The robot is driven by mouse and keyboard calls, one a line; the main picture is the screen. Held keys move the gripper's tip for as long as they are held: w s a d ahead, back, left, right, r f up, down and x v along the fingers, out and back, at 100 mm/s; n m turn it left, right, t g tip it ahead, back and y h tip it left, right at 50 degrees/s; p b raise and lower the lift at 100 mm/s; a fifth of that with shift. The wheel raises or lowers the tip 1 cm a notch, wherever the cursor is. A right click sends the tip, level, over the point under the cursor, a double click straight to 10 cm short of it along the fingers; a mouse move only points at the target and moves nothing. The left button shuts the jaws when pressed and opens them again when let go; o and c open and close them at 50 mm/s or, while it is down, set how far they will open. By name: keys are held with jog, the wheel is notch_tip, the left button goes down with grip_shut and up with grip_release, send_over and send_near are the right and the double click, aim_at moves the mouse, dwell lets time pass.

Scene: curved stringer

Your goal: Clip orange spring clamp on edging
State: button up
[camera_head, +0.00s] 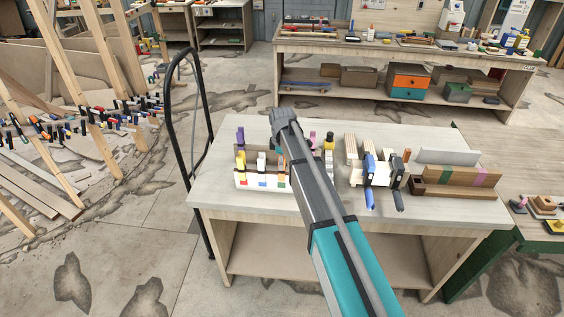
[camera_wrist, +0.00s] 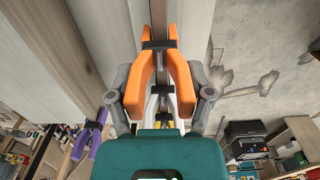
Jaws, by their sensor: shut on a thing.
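In the wrist view an orange spring clamp (camera_wrist: 139,78) sits between the two grey fingers of my gripper (camera_wrist: 165,92), which is shut on its arms. The clamp's two orange sides flank a narrow brown strip (camera_wrist: 160,14), with a dark crosspiece over it; whether its jaws touch the strip I cannot tell. Whether this strip is the edging is also unclear. A white clamp (camera_wrist: 159,101) shows behind the orange one, and a purple clamp (camera_wrist: 88,142) is at lower left. In the head view my arm hides the gripper and held clamp.
In the head view a clamp rack (camera_head: 245,180) and wooden blocks stand on the pale table (camera_head: 220,193). Several clamps line the curved wooden structure (camera_head: 90,115) at left. A black hoop-shaped rail (camera_head: 168,110) stands beside the table. Patchy floor lies between.

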jog(key=shift+f+b, duration=0.35)
jog(key=shift+f, duration=0.1)
jog(key=o, duration=1.3)
jog(key=shift+r, duration=0.1)
